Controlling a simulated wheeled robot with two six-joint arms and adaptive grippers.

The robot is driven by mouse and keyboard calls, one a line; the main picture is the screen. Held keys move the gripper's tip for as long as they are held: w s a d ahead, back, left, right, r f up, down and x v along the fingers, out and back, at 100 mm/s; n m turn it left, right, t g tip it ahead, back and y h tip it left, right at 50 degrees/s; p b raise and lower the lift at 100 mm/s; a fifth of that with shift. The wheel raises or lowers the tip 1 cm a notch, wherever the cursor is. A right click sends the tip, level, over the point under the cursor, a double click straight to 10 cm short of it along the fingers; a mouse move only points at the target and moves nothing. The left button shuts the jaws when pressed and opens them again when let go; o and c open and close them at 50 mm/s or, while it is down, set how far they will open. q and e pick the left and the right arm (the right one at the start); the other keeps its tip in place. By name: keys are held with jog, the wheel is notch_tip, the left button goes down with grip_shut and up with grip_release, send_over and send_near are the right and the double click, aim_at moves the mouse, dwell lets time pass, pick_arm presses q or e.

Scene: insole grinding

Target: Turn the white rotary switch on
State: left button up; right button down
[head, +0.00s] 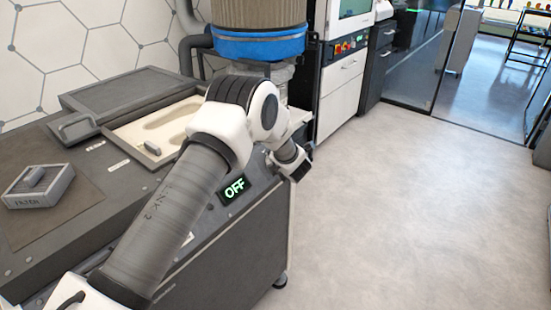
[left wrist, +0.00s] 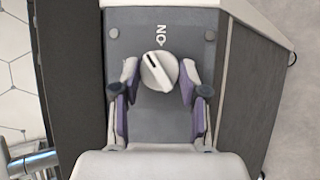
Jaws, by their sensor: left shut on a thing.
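A display (head: 234,189) on the machine's front reads "OFF" in green. My right gripper is not in view.
The machine's grey top (head: 100,230) holds a block marked "FILTER" (head: 38,186) and an open bay (head: 160,128) with an insole shape. A blue-banded drum (head: 258,44) stands behind. The floor (head: 410,200) to the right is clear.

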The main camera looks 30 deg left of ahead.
pick_arm(q)
jog(key=m+h+p, duration=0.1)
jog(key=m+p, duration=0.1)
jog(key=p, duration=0.2)
jog(key=r+m+g+h+p, duration=0.1)
jog(key=m+p, duration=0.2)
jog(key=p, duration=0.1)
jog(key=shift+a+h, duration=0.2)
jog(key=shift+h, duration=0.1)
jog(key=shift+f+m+p, duration=0.3)
jog(key=shift+m+p, duration=0.4)
jog(key=shift+p, duration=0.3)
jog(key=o, duration=1.1)
jog(key=v, duration=1.2)
jog(key=shift+w+a+r, duration=0.15)
jog(key=shift+a, duration=0.05)
